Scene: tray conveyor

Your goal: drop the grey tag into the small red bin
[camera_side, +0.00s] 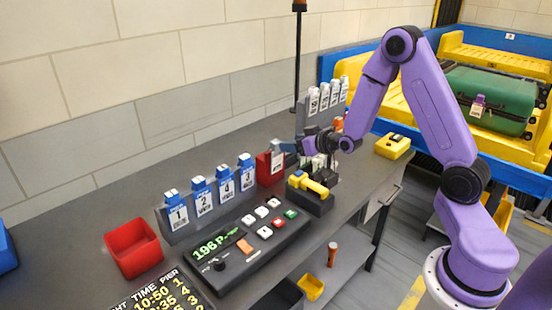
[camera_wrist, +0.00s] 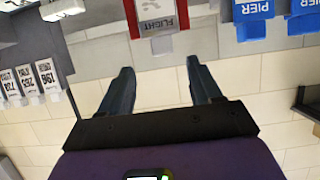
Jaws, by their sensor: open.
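A tag with a grey top tab and the word FLIGHT (camera_wrist: 160,18) stands in a red holder (camera_side: 266,172); the tag also shows in the side view (camera_side: 277,158). The small red bin (camera_side: 135,248) is an open box at the front left of the bench, and I see nothing in it. My gripper (camera_side: 286,147) is at the red holder. In the wrist view my gripper (camera_wrist: 158,75) is open and empty, with the tag's grey tab just beyond the gap between its fingers. Whether the fingers flank the tab is unclear.
Several blue-topped pier tags (camera_side: 224,188) stand in a grey rack left of the holder. Several white tags (camera_side: 325,97) stand in a rear rack. A button console (camera_side: 245,240), a yellow-handled tool (camera_side: 310,188) and a yellow box (camera_side: 393,145) occupy the bench. The wall runs close behind.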

